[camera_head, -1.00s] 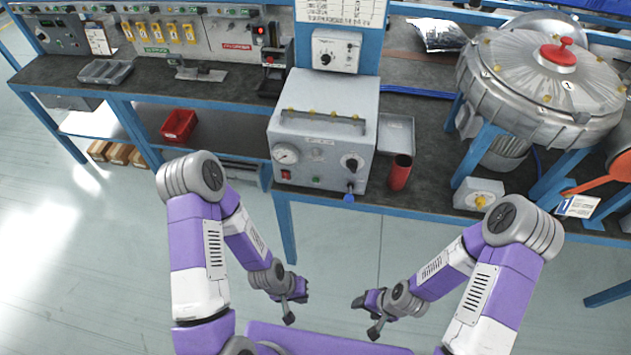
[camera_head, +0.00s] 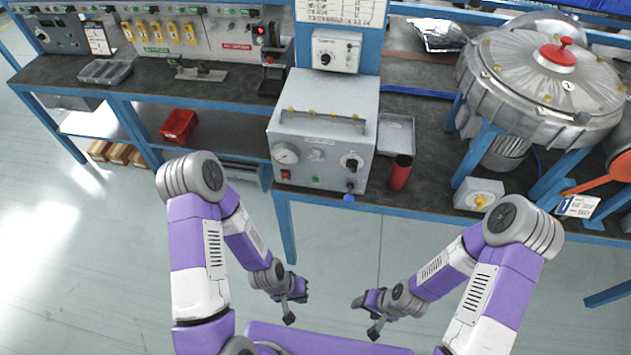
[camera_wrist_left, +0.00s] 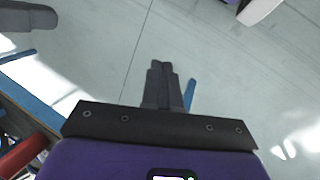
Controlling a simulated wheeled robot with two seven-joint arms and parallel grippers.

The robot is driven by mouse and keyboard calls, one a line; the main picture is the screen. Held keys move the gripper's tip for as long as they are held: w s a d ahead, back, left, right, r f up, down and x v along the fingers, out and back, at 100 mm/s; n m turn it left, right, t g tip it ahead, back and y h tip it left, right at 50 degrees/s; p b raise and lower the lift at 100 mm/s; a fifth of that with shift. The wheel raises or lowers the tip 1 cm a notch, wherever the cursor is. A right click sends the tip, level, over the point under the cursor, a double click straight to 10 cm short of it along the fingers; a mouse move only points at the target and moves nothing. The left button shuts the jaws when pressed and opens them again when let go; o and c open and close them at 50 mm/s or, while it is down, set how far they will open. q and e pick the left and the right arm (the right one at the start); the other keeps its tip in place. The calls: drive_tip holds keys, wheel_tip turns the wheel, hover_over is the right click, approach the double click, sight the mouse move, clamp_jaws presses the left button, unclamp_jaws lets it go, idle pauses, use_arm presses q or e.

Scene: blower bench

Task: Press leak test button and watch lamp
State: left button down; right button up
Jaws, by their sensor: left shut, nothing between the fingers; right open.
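A grey test unit (camera_head: 322,130) stands on the bench at the middle of the head view. Its front has a round gauge (camera_head: 285,154), a black knob (camera_head: 351,162), a small red part (camera_head: 286,175) and a green button (camera_head: 315,180). I cannot read which one is the leak test button, nor tell a lamp on this unit. My left gripper (camera_head: 298,305) is low in front of the bench, well apart from the unit. Its fingers are shut and empty in the left wrist view (camera_wrist_left: 163,82). My right gripper (camera_head: 367,317) is open, also in front of the bench.
A red cup (camera_head: 400,172) stands right of the unit, near the front edge. A box with a yellow knob (camera_head: 478,195) and a big metal housing (camera_head: 545,85) are further right. A red light (camera_head: 261,31) glows at the back left. The floor before the bench is clear.

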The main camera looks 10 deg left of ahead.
sight(316, 180)
use_arm(q)
drive_tip(key=shift+w, duration=0.1)
idle(0.4)
drive_tip(key=w+a+r+n+t+b, duration=0.1)
drive_tip(key=w+r+n+t+b, duration=0.1)
drive_tip(key=w, duration=0.5)
drive_tip(key=w+r+n+t+h+b, duration=0.1)
drive_tip(key=w+r+n+t+b, duration=0.2)
drive_tip(key=w, duration=0.5)
drive_tip(key=w+a+r+n+t+h+b, duration=0.1)
drive_tip(key=w+r+n+t+b, duration=0.2)
drive_tip(key=w, duration=0.5)
drive_tip(key=n+t+b, duration=0.1)
drive_tip(key=n+b, duration=0.1)
drive_tip(key=shift+a+r+b, duration=0.15)
drive_tip(key=shift+a+b, duration=0.15)
drive_tip(key=shift+b, duration=0.05)
drive_tip(key=w, duration=0.8)
drive_tip(key=shift+w, duration=0.4)
drive_tip(key=shift+w, duration=0.15)
drive_tip(key=shift+w, duration=0.3)
